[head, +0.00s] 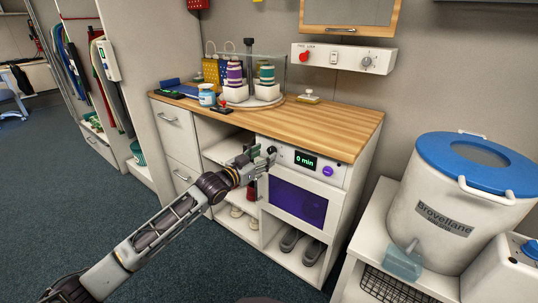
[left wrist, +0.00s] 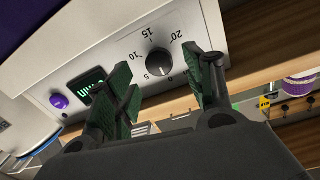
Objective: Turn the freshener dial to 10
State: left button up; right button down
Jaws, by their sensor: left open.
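The freshener is a white unit (head: 303,162) with a purple window, set under the wooden counter. Its green display (head: 305,160) reads "0 min", with a purple button (head: 327,171) beside it. In the left wrist view its dark round dial (left wrist: 160,63) has printed marks including 5, 15 and 20; its pointer is too small to read. My left gripper (head: 262,160) is at the panel's left end, largely hiding the dial in the head view. In the left wrist view the open left gripper (left wrist: 166,80) has its green-padded fingers apart, with the dial showing between them. My right gripper is not in view.
The wooden counter (head: 300,120) overhangs just above the panel and holds a glass case with spools and jars. A wall control box (head: 343,59) hangs above it. A white bucket with a blue lid (head: 470,165) stands at the right. Open shelves lie below left.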

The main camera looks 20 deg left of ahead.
aim_at(271, 151)
pick_arm(q)
jog(key=shift+b+x, duration=0.5)
jog(key=shift+x, duration=1.3)
jog(key=c, duration=1)
